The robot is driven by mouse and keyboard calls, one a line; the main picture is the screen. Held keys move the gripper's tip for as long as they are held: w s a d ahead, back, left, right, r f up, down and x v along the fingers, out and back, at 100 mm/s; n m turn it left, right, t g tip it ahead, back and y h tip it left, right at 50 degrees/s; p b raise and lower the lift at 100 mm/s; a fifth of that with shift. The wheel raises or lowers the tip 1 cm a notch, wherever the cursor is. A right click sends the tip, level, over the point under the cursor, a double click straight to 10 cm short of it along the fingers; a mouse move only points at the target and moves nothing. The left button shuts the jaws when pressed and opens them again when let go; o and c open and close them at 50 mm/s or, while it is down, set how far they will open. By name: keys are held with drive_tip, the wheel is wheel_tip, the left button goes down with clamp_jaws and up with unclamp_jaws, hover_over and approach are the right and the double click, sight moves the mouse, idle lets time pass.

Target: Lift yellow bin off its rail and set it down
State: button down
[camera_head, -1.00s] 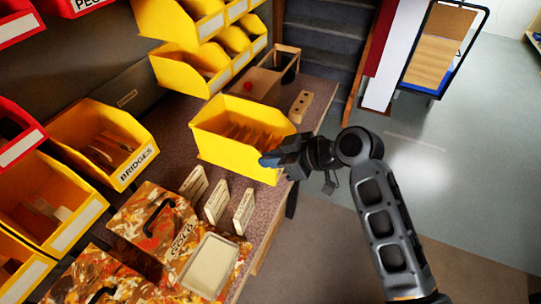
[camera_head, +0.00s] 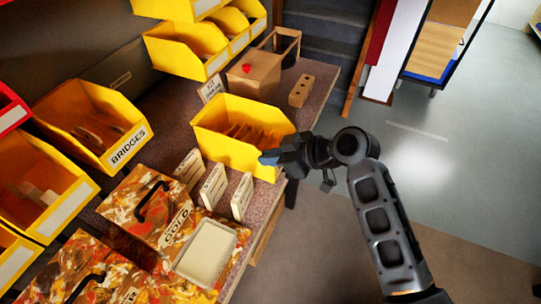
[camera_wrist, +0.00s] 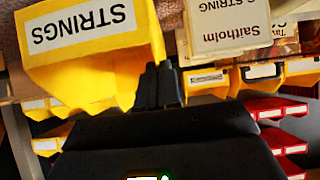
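The yellow bin (camera_head: 222,150) holds several brown pieces and is over the front part of the bench (camera_head: 172,112) in the head view. My gripper (camera_head: 272,158) is at its lower right corner, with the fingers closed on its wall. In the wrist view the bin (camera_wrist: 95,72) shows an upside-down STRINGS label, and my fingers (camera_wrist: 158,84) are together at its edge. I cannot tell how much gap there is between the bin's underside and the bench. The fingertips are partly hidden by the bin.
Other yellow bins hang at the back (camera_head: 190,50) and left, one labelled BRIDGES (camera_head: 118,145). Upright cards (camera_head: 213,186) and a marbled case (camera_head: 140,200) stand close in front of the bin. A wooden box (camera_head: 254,75) and drilled block (camera_head: 301,90) lie behind it.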

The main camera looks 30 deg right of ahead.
drive_tip(key=shift+f+b, duration=0.4)
drive_tip(key=shift+f, duration=0.05)
drive_tip(key=c, duration=1.2)
unclamp_jaws()
drive_tip(key=shift+c, duration=0.2)
